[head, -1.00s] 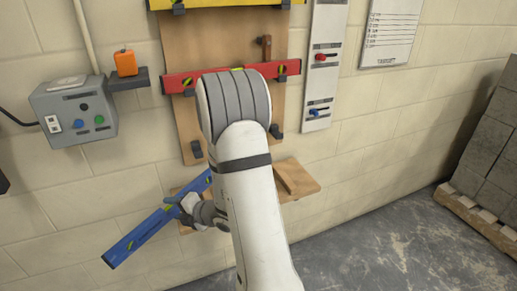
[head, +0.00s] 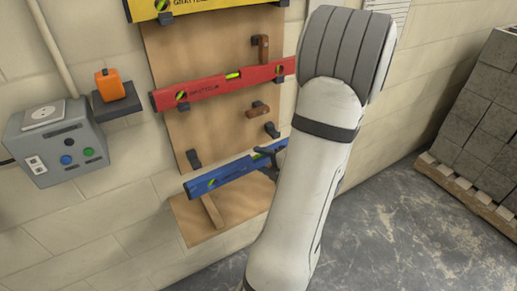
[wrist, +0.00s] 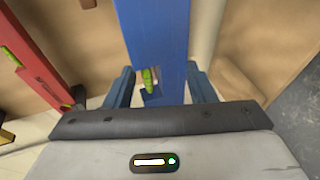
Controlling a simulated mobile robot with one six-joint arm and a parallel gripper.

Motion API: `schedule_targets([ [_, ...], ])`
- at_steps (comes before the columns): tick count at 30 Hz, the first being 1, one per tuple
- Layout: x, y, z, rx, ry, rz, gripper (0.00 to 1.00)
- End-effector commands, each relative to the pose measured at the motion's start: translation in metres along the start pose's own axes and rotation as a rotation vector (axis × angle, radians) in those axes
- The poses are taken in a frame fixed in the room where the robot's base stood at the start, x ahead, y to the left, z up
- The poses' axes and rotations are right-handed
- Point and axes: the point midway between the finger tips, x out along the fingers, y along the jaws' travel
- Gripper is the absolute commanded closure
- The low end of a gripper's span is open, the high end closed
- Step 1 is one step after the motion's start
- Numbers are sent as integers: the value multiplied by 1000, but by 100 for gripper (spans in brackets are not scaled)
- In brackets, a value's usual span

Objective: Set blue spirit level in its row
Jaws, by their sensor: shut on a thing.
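The blue spirit level (head: 222,178) is held in front of the lower part of the wooden board, tilted up to the right in the head view. Its right part is hidden by my arm. My gripper (wrist: 159,72) is shut on it, with a finger on each side near its green vial in the wrist view. In the head view only part of my gripper (head: 270,156) shows. Two dark lower hooks, left (head: 193,160) and right (head: 271,130), appear just above the level. I cannot tell whether it touches them.
A red level (head: 215,87) rests in the row above, and a yellow level (head: 200,8) at the top. Wooden pegs (head: 257,107) stick out from the board (head: 185,123). A wooden ledge (head: 225,215) is below. A grey switch box (head: 60,150) and orange item (head: 110,85) are left.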

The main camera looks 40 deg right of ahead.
Motion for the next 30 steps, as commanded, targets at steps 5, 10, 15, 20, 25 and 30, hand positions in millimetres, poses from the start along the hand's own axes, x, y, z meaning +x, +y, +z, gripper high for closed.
schedule_targets([
  [5,-6,1,3,4,-10,2,100],
  [10,3,2,6,3,-8,2,100],
  [15,15,5,8,3,-8,2,100],
  [20,25,7,12,3,-8,2,100],
  [25,36,10,14,4,-9,3,100],
  [30,47,12,18,3,-10,2,100],
])
